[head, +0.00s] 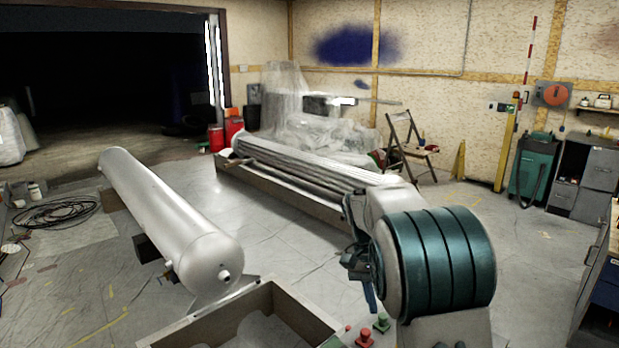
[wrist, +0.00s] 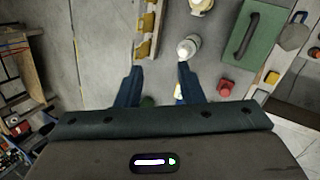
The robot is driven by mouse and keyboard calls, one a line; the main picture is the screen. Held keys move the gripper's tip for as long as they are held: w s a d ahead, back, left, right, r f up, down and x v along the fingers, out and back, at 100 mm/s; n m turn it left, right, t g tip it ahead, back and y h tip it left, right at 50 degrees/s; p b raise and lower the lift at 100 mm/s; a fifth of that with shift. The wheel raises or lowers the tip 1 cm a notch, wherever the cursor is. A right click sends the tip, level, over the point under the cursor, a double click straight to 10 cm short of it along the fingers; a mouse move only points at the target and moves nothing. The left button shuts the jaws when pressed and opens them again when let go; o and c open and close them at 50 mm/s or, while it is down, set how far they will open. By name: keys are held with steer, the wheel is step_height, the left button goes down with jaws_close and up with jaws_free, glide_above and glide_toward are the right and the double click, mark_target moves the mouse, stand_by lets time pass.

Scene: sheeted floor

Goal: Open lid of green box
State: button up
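The green box (wrist: 253,38) with a dark handle along its lid is at the upper right of the wrist view, and its lid looks shut. My gripper (wrist: 160,86) is open, with two dark blue fingers apart and nothing gripped between them. The box lies ahead and to the right of the fingers, not touching them. In the head view a blue finger of mine shows below the arm, and I cannot make out the green box for certain there.
A pale bottle (wrist: 188,47) stands between the fingers and the box. A red knob-like item (wrist: 225,88) is below the box; red (head: 365,338) and green (head: 381,323) ones show in the head view. A wooden crate (head: 180,335) and grey cylinder (head: 170,220) are left.

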steer(key=s+r+n+t+y, duration=0.1)
steer(key=s+n+t, duration=0.5)
steer(key=s, duration=1.6)
steer(key=shift+s+a+n+t+y, duration=0.3)
steer(key=shift+t+y, duration=0.1)
steer(key=shift+y, duration=0.4)
